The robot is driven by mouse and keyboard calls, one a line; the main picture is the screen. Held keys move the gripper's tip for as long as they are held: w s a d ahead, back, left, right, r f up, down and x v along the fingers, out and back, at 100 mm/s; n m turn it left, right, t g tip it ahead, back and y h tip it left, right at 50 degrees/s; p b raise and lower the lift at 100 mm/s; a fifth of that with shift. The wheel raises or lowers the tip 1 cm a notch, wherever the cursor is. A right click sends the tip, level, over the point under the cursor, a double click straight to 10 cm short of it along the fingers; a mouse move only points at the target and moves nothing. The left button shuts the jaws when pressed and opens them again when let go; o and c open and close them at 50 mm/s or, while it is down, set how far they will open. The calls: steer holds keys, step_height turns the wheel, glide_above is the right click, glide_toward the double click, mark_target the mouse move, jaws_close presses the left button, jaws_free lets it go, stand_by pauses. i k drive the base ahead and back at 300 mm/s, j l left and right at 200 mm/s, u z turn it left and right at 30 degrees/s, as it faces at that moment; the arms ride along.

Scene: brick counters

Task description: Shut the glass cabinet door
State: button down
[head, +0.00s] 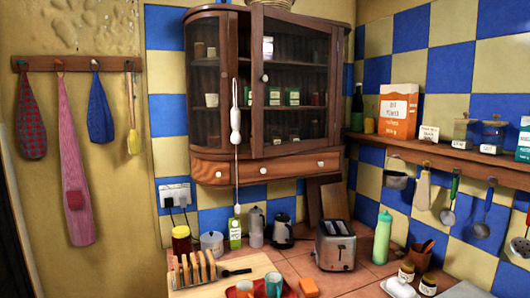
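The wooden wall cabinet (210,168) hangs in the upper middle of the head view, with a drawer along its bottom. Its glass door (296,75) has a dark wood frame and a small pale knob (265,77) on the left side. The door's left edge appears to stand slightly forward of the cabinet front, but I cannot tell how wide the gap is. Jars and small boxes show on the shelves through the glass. My gripper is not in this view.
A white hanging object (235,125) on a cord is in front of the cabinet, left of the door. Below, the counter holds a toaster (335,246), a green bottle (382,238), a kettle (283,231) and a toast rack (195,270). A shelf (440,157) with hanging utensils runs right.

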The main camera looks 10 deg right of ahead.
mark_target(259, 11)
steer(key=i+j+z, duration=0.15)
steer(key=i, duration=0.25)
steer(key=i+j+z, duration=0.1)
steer(key=i+j, duration=0.25)
